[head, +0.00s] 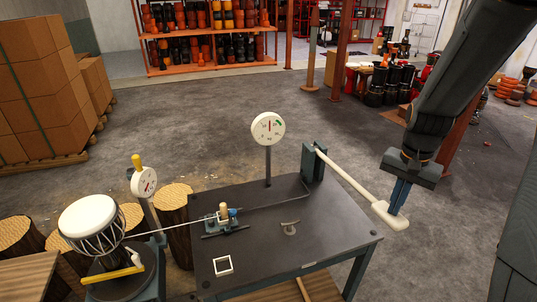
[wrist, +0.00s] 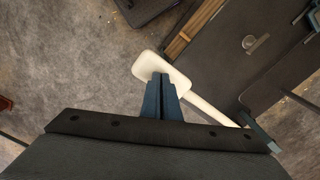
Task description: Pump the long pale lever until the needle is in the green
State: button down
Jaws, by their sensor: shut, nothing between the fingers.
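The long pale lever (head: 350,182) runs from a dark upright bracket (head: 314,163) at the table's back right corner, sloping down to a broad flat pad past the table's right edge. My gripper (head: 396,212) is shut and empty, pointing down with its blue fingertips at the pad. In the wrist view the fingertips (wrist: 160,78) overlap the white pad (wrist: 150,68); whether they press on it I cannot tell.
The dark table (head: 250,262) carries a small clamp device (head: 222,215), a grey knob and a white square frame (head: 222,265). A goblet drum (head: 92,228) and a second dial (head: 144,181) stand at left. Open floor lies right of the table.

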notch_tip(320, 180, down, 16)
jog(key=b, duration=0.8)
notch_tip(320, 180, up, 17)
jog(key=p, duration=1.1)
jog(key=shift+s+d+p, duration=0.1)
jog(key=shift+p, duration=0.25)
jog(key=shift+r, duration=0.4)
notch_tip(320, 180, up, 5)
jog(key=s+a+f+n+b, duration=0.3)
jog(key=a+f+n+b, duration=0.1)
jog(key=a+f+b, duration=0.1)
jog(key=s+a+f+n+t+b, duration=0.1)
jog(key=s+a+f+n+b, duration=0.3)
jog(key=a, duration=0.4)
jog(key=shift+f+b, duration=0.85)
jog(key=shift+b, duration=0.4)
